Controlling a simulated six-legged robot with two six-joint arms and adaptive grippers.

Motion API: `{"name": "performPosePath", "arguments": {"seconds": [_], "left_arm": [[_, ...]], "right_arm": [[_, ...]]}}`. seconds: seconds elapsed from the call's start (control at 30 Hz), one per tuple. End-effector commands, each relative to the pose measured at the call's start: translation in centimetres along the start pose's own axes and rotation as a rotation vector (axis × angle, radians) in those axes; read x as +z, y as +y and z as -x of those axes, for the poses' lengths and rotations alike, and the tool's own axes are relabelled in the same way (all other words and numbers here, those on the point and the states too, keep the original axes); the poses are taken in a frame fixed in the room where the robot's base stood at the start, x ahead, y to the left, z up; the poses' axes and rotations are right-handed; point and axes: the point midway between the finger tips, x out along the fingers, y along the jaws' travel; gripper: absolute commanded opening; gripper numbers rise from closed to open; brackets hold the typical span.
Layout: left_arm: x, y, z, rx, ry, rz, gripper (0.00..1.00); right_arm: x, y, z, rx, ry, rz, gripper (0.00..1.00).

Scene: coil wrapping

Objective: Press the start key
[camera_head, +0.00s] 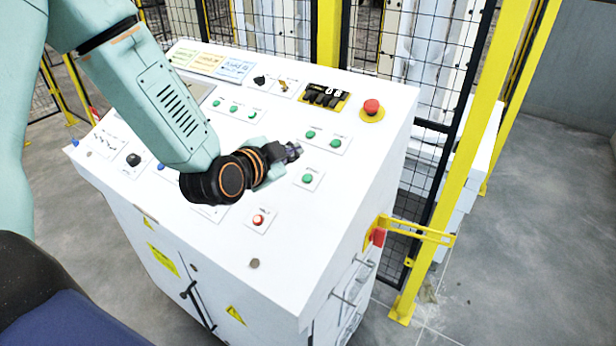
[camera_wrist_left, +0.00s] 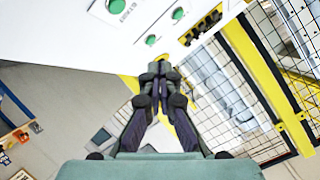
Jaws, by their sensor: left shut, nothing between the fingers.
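A white slanted control panel (camera_head: 285,225) carries several round green keys. One green key (camera_head: 307,179) lies just below and right of my left gripper (camera_head: 293,152). A pair of green keys, left (camera_head: 310,134) and right (camera_head: 335,143), sits above and right of it. Their labels are too small to read, so I cannot tell which is the start key. My left gripper is shut and empty, over the panel; contact with a key cannot be seen. The left wrist view shows its closed fingertips (camera_wrist_left: 160,72) and green keys (camera_wrist_left: 151,40) beyond. My right gripper is not in view.
A red mushroom button (camera_head: 371,107) and a black switch block (camera_head: 325,97) stand near the panel's far edge. A yellow post (camera_head: 455,170) and black mesh fence stand at the right. Grey floor lies open beyond.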

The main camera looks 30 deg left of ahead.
Motion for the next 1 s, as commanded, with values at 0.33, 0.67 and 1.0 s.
{"name": "performPosePath", "arguments": {"seconds": [0.33,0.67,1.0], "left_arm": [[2.2,2.3,-3.1,0.001,0.002,-0.003,0.00],[3.6,3.7,-5.2,0.001,0.001,-0.001,0.00],[3.9,4.0,-5.9,0.001,0.000,-0.001,0.00]], "right_arm": [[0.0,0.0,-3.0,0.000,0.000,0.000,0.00],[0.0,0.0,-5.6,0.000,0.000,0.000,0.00],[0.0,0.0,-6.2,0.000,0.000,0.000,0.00]]}}
